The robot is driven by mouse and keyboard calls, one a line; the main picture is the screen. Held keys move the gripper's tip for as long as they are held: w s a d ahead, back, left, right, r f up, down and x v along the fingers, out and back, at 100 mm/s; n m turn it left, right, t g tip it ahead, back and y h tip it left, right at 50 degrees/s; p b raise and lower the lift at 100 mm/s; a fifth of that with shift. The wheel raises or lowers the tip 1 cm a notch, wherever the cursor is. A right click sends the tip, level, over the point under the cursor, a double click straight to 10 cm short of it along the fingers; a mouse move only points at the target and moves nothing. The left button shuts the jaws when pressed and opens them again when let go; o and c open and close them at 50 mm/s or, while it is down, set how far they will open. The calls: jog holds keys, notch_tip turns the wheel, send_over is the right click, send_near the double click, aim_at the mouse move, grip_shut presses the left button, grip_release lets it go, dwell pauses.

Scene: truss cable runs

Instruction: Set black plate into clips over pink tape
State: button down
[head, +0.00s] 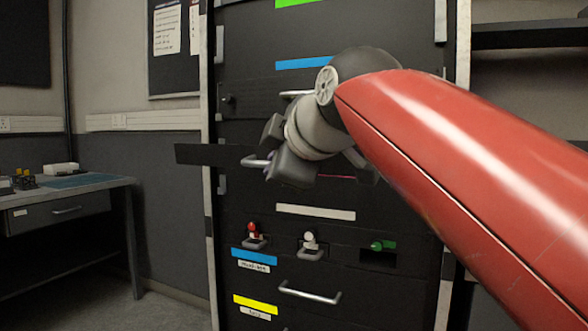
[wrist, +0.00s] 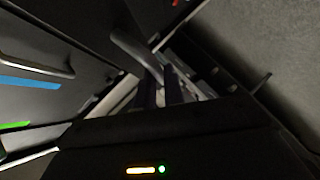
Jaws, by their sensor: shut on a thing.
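The black plate (head: 205,154) is a long flat panel held in front of the dark rack, and its left end sticks out past the rack's left post. A silver handle (head: 254,162) shows on it, and a silver bar also shows at the fingers in the wrist view (wrist: 135,46). My gripper (wrist: 162,90) is shut on the plate's handle. In the head view my wrist hides the plate's middle. A thin strip of pink tape (head: 336,177) shows on the rack just right of my wrist, partly hidden. I cannot make out the clips around it.
Blue tape (head: 303,63) marks the rack above, and white tape (head: 315,212) lies below the pink. Red (head: 253,231), white (head: 309,238) and green (head: 383,245) switches stick out lower down. A desk (head: 70,190) stands at the left. Floor between desk and rack is clear.

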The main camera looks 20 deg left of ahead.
jog(key=shift+r+p, duration=0.55)
jog(key=shift+r, duration=0.2)
jog(key=shift+r, duration=0.15)
jog(key=shift+s, duration=0.1)
jog(key=s, duration=0.7)
jog(key=shift+a+b, duration=0.25)
jog(key=shift+b, duration=0.15)
dwell(0.3)
jog(key=shift+m+g+p, duration=0.3)
jog(key=shift+g+p, duration=0.2)
jog(key=shift+p, duration=0.55)
jog(key=shift+w+r+p, duration=0.2)
jog(key=shift+r+p, duration=0.15)
dwell(0.5)
dwell(0.9)
